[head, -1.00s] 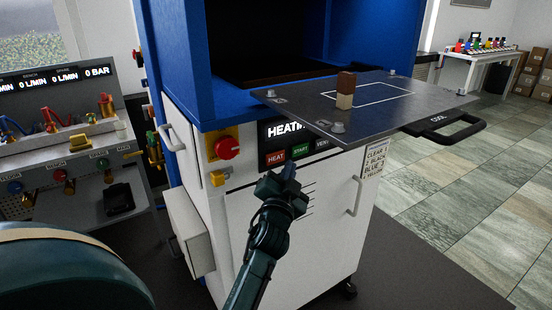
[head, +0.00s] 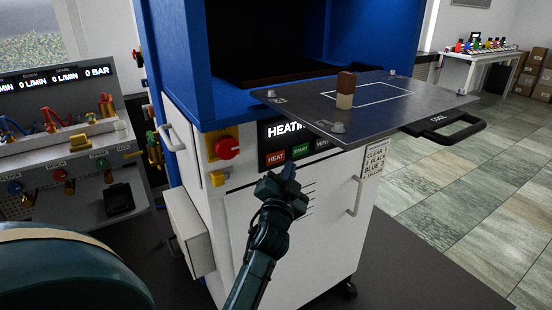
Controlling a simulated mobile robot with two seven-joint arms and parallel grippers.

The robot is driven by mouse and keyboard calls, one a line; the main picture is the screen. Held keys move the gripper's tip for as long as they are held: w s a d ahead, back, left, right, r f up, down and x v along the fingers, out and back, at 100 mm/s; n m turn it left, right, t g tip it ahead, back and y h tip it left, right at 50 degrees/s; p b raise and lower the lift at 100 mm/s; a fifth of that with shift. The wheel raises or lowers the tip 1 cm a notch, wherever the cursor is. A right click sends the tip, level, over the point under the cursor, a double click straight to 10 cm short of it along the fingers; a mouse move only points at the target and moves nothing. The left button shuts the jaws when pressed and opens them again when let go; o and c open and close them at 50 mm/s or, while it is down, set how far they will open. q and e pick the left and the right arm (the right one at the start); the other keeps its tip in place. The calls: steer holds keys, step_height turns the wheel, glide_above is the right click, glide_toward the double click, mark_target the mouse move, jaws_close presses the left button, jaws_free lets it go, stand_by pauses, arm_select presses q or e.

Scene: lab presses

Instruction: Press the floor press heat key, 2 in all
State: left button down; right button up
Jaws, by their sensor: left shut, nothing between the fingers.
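The floor press (head: 255,118) is a blue and white cabinet in the middle of the head view. Its dark display (head: 285,128) reads "HEATIN", cut off by the tray. Below the display are a red HEAT key (head: 275,158), a green START key (head: 301,151) and a VENT key (head: 322,144), partly hidden by the tray. My left gripper (head: 289,172) is shut and empty, its tip just below and between the HEAT and START keys. I cannot tell whether it touches the panel. My right gripper is not in view.
A dark tray (head: 430,95) juts out of the press above the keys, with a small brown and tan block (head: 345,90) on it. A red knob (head: 228,147) sits left of the keys. A gauge bench (head: 75,145) stands at left. Tiled floor at right is clear.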

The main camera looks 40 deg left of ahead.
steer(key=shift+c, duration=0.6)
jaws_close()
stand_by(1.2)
